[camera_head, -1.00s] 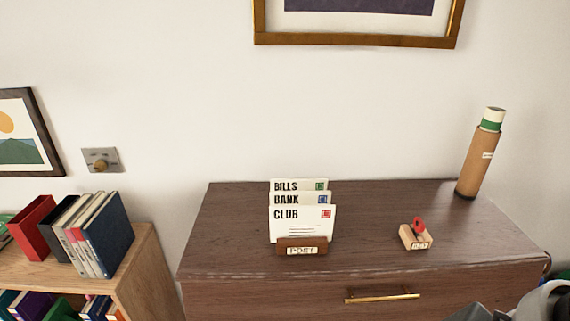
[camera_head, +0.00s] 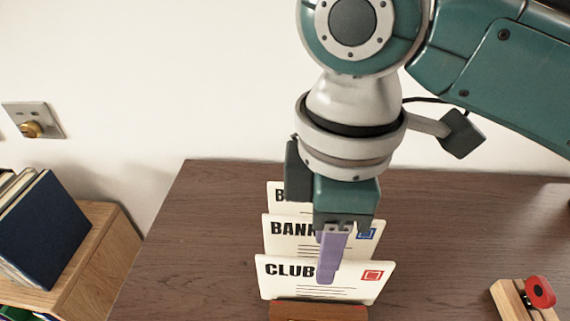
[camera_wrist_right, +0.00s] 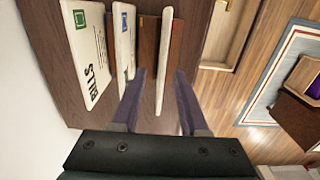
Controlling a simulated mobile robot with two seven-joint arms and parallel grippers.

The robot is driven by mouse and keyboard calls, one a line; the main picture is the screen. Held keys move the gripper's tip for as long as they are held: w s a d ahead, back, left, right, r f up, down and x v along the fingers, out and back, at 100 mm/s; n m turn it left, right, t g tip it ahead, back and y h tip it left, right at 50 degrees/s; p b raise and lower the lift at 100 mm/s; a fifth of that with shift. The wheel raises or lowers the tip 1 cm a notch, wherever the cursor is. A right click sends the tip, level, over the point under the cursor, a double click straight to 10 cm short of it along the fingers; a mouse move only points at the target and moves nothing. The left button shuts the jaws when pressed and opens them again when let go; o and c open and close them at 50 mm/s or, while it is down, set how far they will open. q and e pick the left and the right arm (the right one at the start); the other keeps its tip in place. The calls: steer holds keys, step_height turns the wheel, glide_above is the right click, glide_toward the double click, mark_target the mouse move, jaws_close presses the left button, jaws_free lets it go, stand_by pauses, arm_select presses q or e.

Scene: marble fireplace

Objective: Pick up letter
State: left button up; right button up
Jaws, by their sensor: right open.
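A white CLUB letter (camera_head: 350,280) stands upright at the front of a wooden post rack (camera_head: 290,311). Behind it stand a BANK letter (camera_head: 285,243) and a BILLS letter (camera_head: 275,200), partly hidden by my right gripper (camera_head: 330,262). The right gripper points down over the letters, its purple fingers open. In the right wrist view the CLUB letter (camera_wrist_right: 166,60) is edge-on between the fingers (camera_wrist_right: 160,90), with a gap on each side. There the BANK letter (camera_wrist_right: 125,40) and BILLS letter (camera_wrist_right: 86,50) lie left of the fingers. My left gripper is not in view.
The rack stands on a dark wooden dresser top (camera_head: 190,250). A wooden stamp holder with a red part (camera_head: 540,291) sits at the right. A bookshelf with books (camera_head: 40,228) is at the left, and a wall is behind.

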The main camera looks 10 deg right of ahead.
steer(key=p, duration=0.1)
glide_above(317, 300)
step_height(317, 300, down, 5)
steer(key=shift+f, duration=0.15)
steer(key=shift+w+d+f, duration=0.1)
steer(key=shift+f, duration=0.45)
jaws_close()
